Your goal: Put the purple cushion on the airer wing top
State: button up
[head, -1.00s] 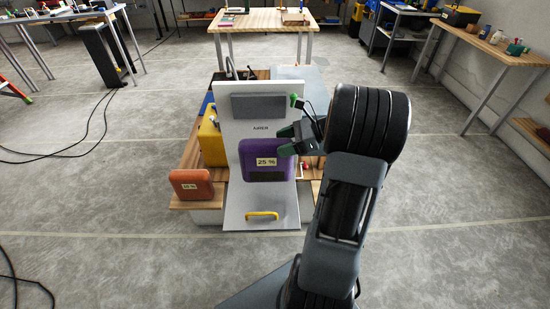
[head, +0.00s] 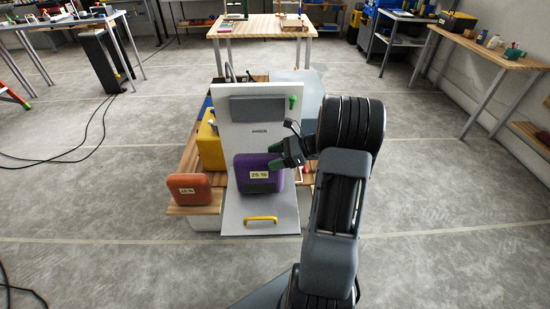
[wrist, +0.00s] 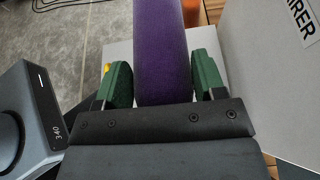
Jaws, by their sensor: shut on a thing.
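The purple cushion (head: 258,174), labelled "25 %", stands upright in front of the pale airer's upright panel (head: 236,128). My gripper (head: 276,158) is shut on it from the right. In the wrist view, the cushion (wrist: 161,55) lies between the two green fingers of my gripper (wrist: 163,82). The airer's lower wing (head: 242,212), with a yellow handle (head: 261,219), extends toward me below the cushion. I cannot tell whether the cushion's lower edge touches the wing. The panel (wrist: 270,80) is beside the cushion in the wrist view.
An orange cushion (head: 189,189) stands on a wooden ledge at the left. A yellow object (head: 209,143) is behind it. A green knob (head: 292,102) is at the panel's upper right edge.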

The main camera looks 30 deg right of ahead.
jog(key=shift+f, duration=0.15)
jog(key=o, duration=1.4)
jog(key=shift+c, duration=0.2)
